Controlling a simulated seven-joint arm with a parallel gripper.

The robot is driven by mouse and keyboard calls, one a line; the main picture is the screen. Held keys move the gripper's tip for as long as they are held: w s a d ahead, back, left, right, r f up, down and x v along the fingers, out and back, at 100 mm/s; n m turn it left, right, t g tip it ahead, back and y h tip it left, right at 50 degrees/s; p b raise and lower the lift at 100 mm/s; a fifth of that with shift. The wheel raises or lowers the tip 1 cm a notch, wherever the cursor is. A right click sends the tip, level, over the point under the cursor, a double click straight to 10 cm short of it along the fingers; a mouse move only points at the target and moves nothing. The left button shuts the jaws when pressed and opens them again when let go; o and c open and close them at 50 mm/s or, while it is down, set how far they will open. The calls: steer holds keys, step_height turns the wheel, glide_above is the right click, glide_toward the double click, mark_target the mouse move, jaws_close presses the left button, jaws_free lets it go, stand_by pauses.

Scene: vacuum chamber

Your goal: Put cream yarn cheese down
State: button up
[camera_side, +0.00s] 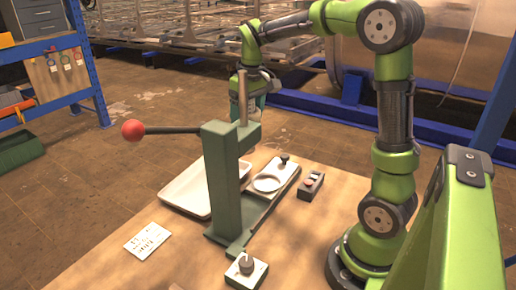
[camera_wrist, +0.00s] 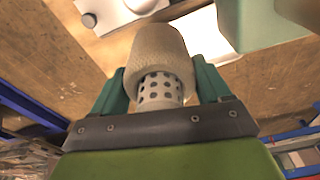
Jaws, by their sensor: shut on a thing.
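The cream yarn cheese (camera_wrist: 158,48), wound on a white perforated tube (camera_wrist: 160,90), fills the middle of the wrist view. My gripper (camera_wrist: 163,76) is shut on it, with a green finger on each side. In the side view my gripper (camera_side: 247,101) hangs in the air behind the green press (camera_side: 222,170), whose column hides part of it. I cannot clearly make out the yarn cheese there. The shallow white tray (camera_side: 183,197) lies on the table behind and left of the press. A pale plate with a ring (camera_side: 268,183) lies at the press's right.
The press lever with a red ball (camera_side: 133,130) sticks out left. A button box (camera_side: 311,185), a knob box (camera_side: 246,272) and a printed card (camera_side: 148,240) lie on the wooden table (camera_side: 120,270). A blue rack (camera_side: 92,75) stands far left. The table's front left is mostly bare.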

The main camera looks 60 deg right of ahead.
glide_above(203, 192)
steer(key=f, duration=0.1)
step_height(203, 192, down, 17)
steer(key=shift+w+r, duration=0.1)
stand_by(0.7)
steer(key=shift+f, duration=0.2)
steer(key=o, duration=1.1)
steer(key=shift+r, duration=0.1)
